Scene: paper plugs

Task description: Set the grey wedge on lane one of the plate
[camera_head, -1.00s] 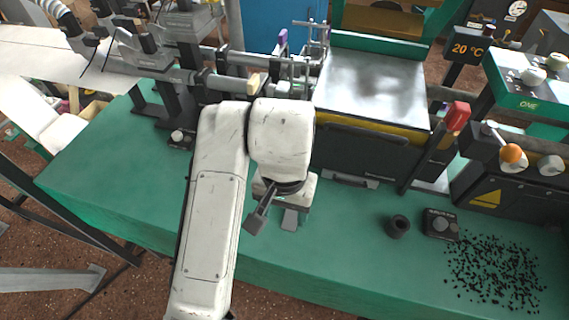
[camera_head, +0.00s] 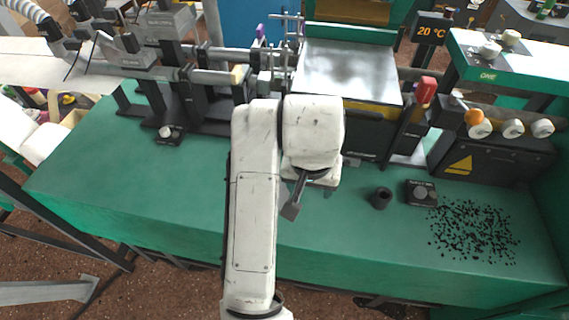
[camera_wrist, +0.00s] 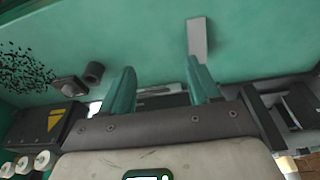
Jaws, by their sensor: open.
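The grey wedge (camera_wrist: 198,38) lies on the green bench in the wrist view, just past the tip of the right-hand finger. It is long and narrow. My gripper (camera_head: 309,202) is open and empty above the bench. Its two fingers show apart in the wrist view (camera_wrist: 160,68), with the wedge outside the gap. A pale metal plate (camera_head: 350,70) tops the machine at the back centre; I cannot make out lane marks on it.
A dark cup (camera_head: 381,198) and a small knob box (camera_head: 421,193) stand on the bench (camera_head: 130,195) to the right. Black granules (camera_head: 473,232) are scattered beyond them. A red-topped lever (camera_head: 425,93) stands beside the machine. The left bench is mostly clear.

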